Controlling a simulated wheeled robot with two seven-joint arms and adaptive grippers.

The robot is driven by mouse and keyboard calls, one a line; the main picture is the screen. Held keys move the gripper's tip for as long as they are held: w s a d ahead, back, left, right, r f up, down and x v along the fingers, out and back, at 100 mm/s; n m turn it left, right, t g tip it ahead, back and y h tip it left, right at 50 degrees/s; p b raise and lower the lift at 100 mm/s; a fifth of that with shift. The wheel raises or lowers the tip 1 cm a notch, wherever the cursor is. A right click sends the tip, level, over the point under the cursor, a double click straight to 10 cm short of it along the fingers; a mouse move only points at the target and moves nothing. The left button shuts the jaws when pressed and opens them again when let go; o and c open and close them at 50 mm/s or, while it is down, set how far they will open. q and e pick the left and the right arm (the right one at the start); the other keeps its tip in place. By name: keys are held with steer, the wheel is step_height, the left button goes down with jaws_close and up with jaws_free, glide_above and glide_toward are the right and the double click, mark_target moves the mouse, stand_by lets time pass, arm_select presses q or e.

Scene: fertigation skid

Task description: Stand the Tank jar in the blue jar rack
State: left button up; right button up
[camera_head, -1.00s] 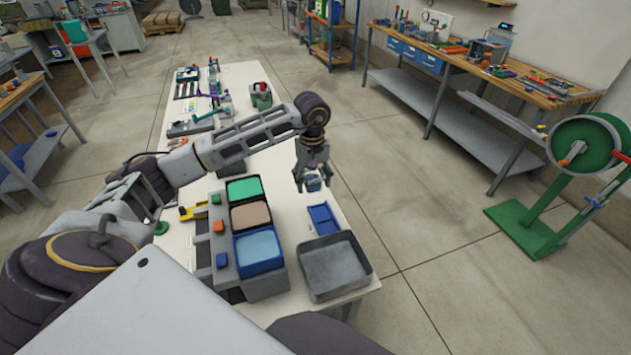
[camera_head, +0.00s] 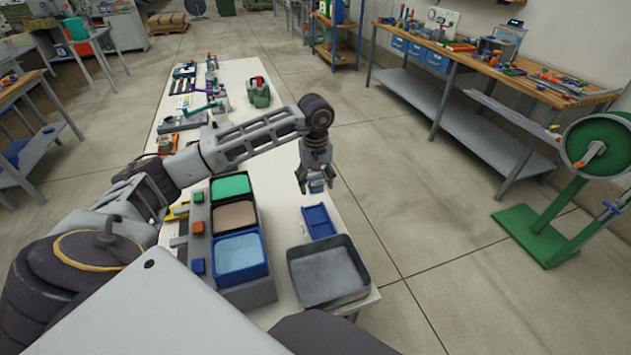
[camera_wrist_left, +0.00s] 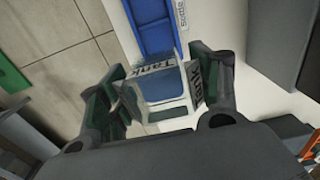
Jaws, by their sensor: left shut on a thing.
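My left gripper (camera_head: 316,180) points down over the right part of the bench. It is shut on the Tank jar (camera_head: 317,186), a small clear jar with blue inside. In the left wrist view the jar (camera_wrist_left: 163,88) sits between the two fingers, and its label reads "Tank". The blue jar rack (camera_head: 319,222) lies on the bench just nearer to me than the jar. It also shows at the top of the left wrist view (camera_wrist_left: 150,28). The gap between jar and rack is hard to judge. My right gripper is not in view.
A grey tray (camera_head: 328,273) stands on the near side of the rack. To the left is a unit with green, tan and blue basins (camera_head: 240,253). A white label strip lies beside the rack in the wrist view. Bare bench lies between the basins and the rack.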

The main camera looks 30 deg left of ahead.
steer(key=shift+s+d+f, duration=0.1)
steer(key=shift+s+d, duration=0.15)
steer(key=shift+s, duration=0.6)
arm_select(q)
steer(key=shift+f, duration=0.2)
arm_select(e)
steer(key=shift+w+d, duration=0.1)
